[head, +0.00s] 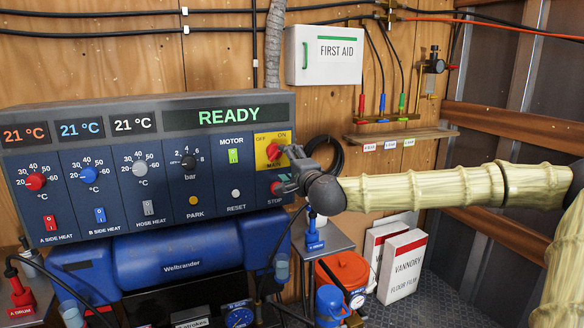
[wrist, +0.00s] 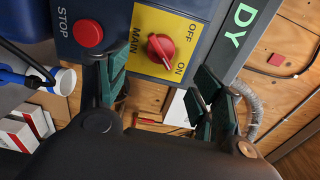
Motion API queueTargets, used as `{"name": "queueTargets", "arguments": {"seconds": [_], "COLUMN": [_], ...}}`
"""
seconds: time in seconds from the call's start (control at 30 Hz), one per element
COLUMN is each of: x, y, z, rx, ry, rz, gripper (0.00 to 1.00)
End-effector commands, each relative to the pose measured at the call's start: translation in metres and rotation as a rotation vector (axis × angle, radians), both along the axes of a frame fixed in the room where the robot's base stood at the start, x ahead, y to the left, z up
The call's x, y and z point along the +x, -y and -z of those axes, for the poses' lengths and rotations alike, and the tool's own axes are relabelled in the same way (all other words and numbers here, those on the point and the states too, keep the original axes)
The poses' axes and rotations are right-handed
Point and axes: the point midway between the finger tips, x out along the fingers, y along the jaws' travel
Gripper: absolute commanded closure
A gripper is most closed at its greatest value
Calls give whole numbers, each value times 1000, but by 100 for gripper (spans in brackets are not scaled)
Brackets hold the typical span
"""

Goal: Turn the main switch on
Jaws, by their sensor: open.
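The main switch (head: 273,151) is a red rotary knob on a yellow plate marked OFF, ON and MAIN, at the panel's right end. In the wrist view the knob (wrist: 160,50) shows unobstructed, its grip slanted with one end towards the ON mark. The display (head: 229,116) reads READY in green. My gripper (head: 290,168) is in front of the panel's right end, close to the plate. In the wrist view my gripper (wrist: 160,92) is open and empty, with the knob above the gap between its dark green fingers. I see no finger touching the knob.
The red STOP button (wrist: 88,33) is close to one finger. The green MOTOR switch (head: 233,156) is left of the plate. A first aid box (head: 325,55) hangs behind, and a shelf (head: 401,135) with coloured lines is to the right. White boxes (head: 403,266) stand below my arm.

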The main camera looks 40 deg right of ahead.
Motion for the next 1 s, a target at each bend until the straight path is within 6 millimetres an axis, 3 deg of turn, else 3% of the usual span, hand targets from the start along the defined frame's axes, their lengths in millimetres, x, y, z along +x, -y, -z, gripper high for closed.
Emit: {"name": "queueTargets", "arguments": {"seconds": [0.5, 1.0], "x": [-21, -23], "y": [-4, -5], "z": [-1, 0], "rx": [1, -1], "ry": [1, 0], "rz": [0, 1], "gripper": [33, 33]}}
